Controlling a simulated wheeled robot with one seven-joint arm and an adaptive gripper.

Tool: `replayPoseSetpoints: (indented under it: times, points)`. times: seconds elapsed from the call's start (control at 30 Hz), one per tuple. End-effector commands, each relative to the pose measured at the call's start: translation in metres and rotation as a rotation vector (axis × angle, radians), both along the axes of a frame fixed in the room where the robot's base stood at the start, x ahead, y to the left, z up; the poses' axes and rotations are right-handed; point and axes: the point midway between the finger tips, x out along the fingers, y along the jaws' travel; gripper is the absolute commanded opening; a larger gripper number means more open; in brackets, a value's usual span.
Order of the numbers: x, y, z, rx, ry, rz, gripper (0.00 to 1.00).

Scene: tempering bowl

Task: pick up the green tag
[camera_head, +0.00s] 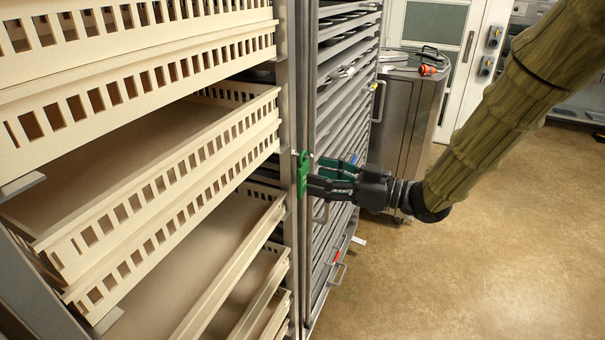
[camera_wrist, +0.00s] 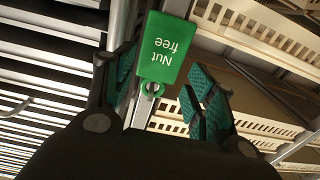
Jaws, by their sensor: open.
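The green tag (camera_head: 303,172) hangs upright against the metal post between the two racks in the head view. In the wrist view the tag (camera_wrist: 161,48) shows white upside-down text reading "Nut free", with a metal clip or hook at its end. My gripper (camera_head: 316,181) is open, with its fingertips right at the tag. In the wrist view my fingers (camera_wrist: 158,90) lie on either side of the tag, with the tag's end between and beyond them. Whether either finger touches the tag I cannot tell.
A rack with slotted cream trays (camera_head: 160,195) stands on the left. A metal rack (camera_head: 335,110) with many shelves stands just behind my gripper. A steel cabinet (camera_head: 405,115) with items on top stands farther back. The floor (camera_head: 480,250) at right is clear.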

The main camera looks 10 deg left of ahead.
Motion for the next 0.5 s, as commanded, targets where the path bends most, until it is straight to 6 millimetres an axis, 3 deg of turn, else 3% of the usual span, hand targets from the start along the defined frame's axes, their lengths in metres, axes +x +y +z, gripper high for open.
replayPoseSetpoints:
  times: [0.5]
  points:
    - [0.009, 0.049, -0.005, 0.000, 0.001, 0.001, 0.55]
